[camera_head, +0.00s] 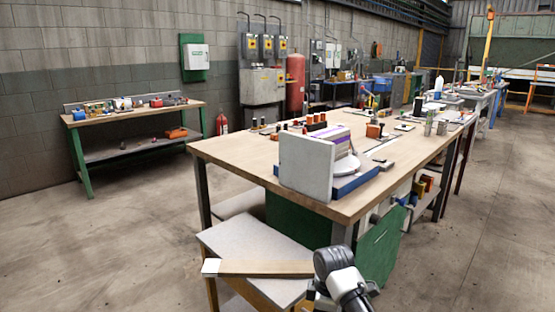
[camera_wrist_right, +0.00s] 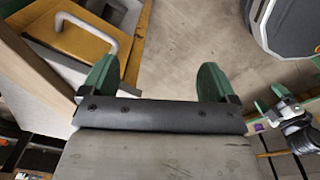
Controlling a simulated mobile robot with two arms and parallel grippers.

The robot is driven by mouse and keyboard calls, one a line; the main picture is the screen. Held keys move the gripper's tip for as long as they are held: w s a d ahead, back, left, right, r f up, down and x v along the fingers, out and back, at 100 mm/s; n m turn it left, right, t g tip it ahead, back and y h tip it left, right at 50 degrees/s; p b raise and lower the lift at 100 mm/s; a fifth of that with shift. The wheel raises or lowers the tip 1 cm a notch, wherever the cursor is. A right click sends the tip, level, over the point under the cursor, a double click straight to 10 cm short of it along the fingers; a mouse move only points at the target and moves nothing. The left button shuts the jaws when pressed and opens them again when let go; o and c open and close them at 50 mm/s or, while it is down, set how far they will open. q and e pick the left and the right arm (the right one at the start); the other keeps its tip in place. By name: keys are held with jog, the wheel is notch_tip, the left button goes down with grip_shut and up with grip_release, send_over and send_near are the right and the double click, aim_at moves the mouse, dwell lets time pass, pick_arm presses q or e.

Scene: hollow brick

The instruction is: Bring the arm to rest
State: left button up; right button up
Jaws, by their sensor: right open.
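In the right wrist view, my right gripper (camera_wrist_right: 157,82) shows two green fingers spread wide apart. Nothing is between them; bare concrete floor shows through the gap. In the head view, a grey and black part of my arm (camera_head: 338,272) is at the bottom, right of centre, in front of the low grey-topped stand (camera_head: 250,240). The gripper's fingers cannot be made out in that view.
A long wooden workbench (camera_head: 235,150) with a grey-white boxy device (camera_head: 305,165) stands ahead. A wooden board (camera_head: 265,269) with a white end is on the low stand, close to my arm. A green-legged bench (camera_head: 140,115) stands at the left wall. Floor at left and right is clear.

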jog(key=s+d+f+m, duration=0.2)
jog(key=s+f+m, duration=0.2)
jog(key=s+f, duration=0.6)
pick_arm(q)
jog(key=s+f+g+p, duration=0.1)
jog(key=s+f+p, duration=0.5)
jog(key=p, duration=0.5)
jog(key=s+a+f+p, duration=0.1)
jog(key=s+f+p, duration=0.1)
jog(key=s+p, duration=0.2)
jog(key=s+a+f+g+p, duration=0.1)
jog(key=s+p, duration=0.3)
jog(key=s, duration=0.5)
jog(key=shift+a+f, duration=0.5)
jog(key=shift+a, duration=0.1)
pick_arm(e)
jog(key=s+d+f+m, duration=0.3)
jog(key=s+f, duration=0.2)
jog(key=s, duration=0.9)
jog(key=s+d+f+m, duration=0.3)
jog(key=s+f, duration=0.3)
jog(key=s, duration=0.8)
jog(key=s+d+f+m, duration=0.2)
jog(key=s+d+f, duration=0.2)
jog(key=s, duration=1.1)
notch_tip(320, 180, down, 2)
jog(key=shift+d+m+t+h, duration=0.15)
jog(key=shift+m+t+h, duration=0.15)
jog(key=shift+m, duration=0.1)
